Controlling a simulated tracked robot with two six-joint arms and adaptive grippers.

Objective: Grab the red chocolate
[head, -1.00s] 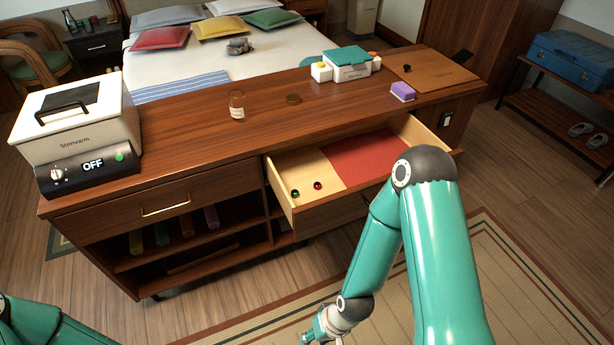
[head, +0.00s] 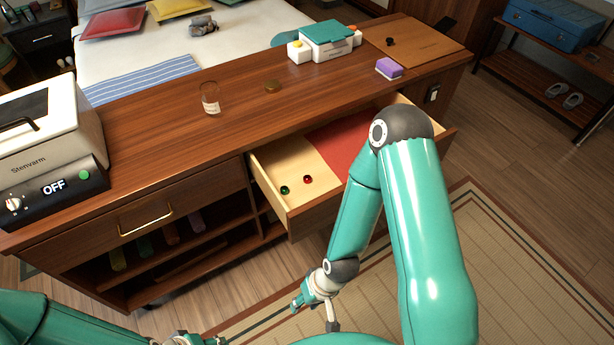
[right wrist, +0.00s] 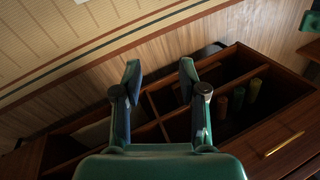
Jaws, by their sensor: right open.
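The red chocolate (head: 307,179) is a small shiny red ball in the open drawer, on its pale wooden floor. A similar green ball (head: 284,190) lies just left of it. My right gripper (head: 314,312) hangs low in front of the cabinet, outside and below the drawer, apart from the chocolate. In the right wrist view its two fingers (right wrist: 160,78) are spread and empty, and the chocolate does not show. Part of my left gripper (head: 190,340) shows at the bottom edge of the head view, too cut off to tell its jaws.
The open drawer (head: 270,200) juts from the wooden cabinet, with a red lining (head: 345,140) on its right part. My right arm covers part of it. A glass jar (head: 210,99) and a purple-topped block (head: 389,68) stand on the counter. Open shelves (right wrist: 175,125) lie below.

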